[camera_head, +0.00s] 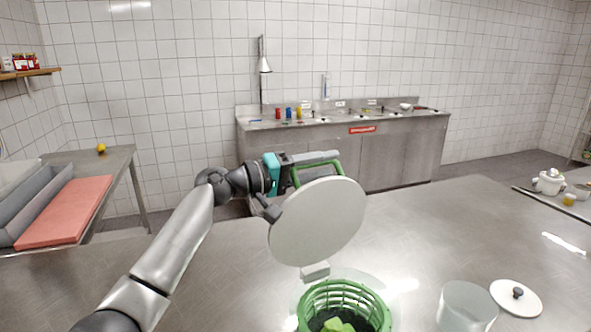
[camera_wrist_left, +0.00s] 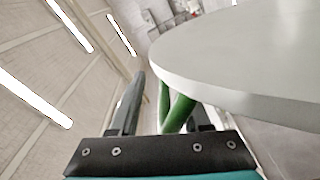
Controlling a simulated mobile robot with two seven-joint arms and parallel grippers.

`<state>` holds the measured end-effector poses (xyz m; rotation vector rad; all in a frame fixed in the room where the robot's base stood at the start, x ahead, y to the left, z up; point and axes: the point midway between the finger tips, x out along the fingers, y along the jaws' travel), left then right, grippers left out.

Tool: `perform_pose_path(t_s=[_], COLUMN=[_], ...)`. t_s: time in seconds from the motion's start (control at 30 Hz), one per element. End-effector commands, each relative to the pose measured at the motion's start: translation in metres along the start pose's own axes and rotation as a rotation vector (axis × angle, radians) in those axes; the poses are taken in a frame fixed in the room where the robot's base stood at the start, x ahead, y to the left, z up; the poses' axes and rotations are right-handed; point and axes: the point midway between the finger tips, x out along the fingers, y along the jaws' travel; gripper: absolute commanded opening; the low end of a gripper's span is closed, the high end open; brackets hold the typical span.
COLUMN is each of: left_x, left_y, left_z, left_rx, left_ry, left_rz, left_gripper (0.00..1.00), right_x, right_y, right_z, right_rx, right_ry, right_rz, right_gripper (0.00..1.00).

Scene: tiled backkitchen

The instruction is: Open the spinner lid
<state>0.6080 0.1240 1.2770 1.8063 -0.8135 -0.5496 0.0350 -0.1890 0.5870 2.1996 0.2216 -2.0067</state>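The spinner's round white lid (camera_head: 318,225) stands steeply tilted above and behind the green slotted basket (camera_head: 318,300), which has light green pieces inside. A small pale block shows at the lid's lower edge; I cannot tell how it joins the spinner. A green handle (camera_head: 354,188) shows behind the lid and in the left wrist view (camera_wrist_left: 177,110). My left gripper (camera_head: 292,182) is behind the lid, its fingers apart with the green handle between them. In the left wrist view a gap shows between one finger and the handle. The lid's white edge (camera_wrist_left: 230,98) fills the upper right there. My right gripper is not visible.
On the steel table, a clear container (camera_head: 466,308) and a white knobbed lid (camera_head: 516,297) lie right of the basket. A white pot (camera_head: 549,182) stands at the far right. A red board (camera_head: 66,212) is on the left counter. The table's middle right is clear.

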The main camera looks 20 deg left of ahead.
Motion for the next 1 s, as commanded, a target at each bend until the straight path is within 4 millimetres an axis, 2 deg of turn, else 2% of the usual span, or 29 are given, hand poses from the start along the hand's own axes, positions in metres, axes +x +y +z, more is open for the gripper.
perform_pose_path(t_s=[0.17,0.4,0.6,0.8,1.0], left_x=[-0.031,-0.090,-0.128,-0.145,-0.147], left_y=[-0.002,-0.002,-0.002,0.000,0.001], left_z=[-0.001,0.000,0.000,-0.001,-0.001], left_rx=[0.004,0.002,0.001,0.001,0.001], left_ry=[0.004,0.003,0.002,0.002,0.002], left_rz=[-0.002,-0.002,-0.001,0.001,0.001], left_gripper=[0.46,0.46,0.46,0.46,0.46], right_x=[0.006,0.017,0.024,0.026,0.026], right_y=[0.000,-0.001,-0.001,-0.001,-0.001], right_z=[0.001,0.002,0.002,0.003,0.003], right_rx=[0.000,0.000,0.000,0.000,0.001], right_ry=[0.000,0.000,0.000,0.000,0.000], right_rz=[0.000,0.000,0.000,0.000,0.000], right_gripper=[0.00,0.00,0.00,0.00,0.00])
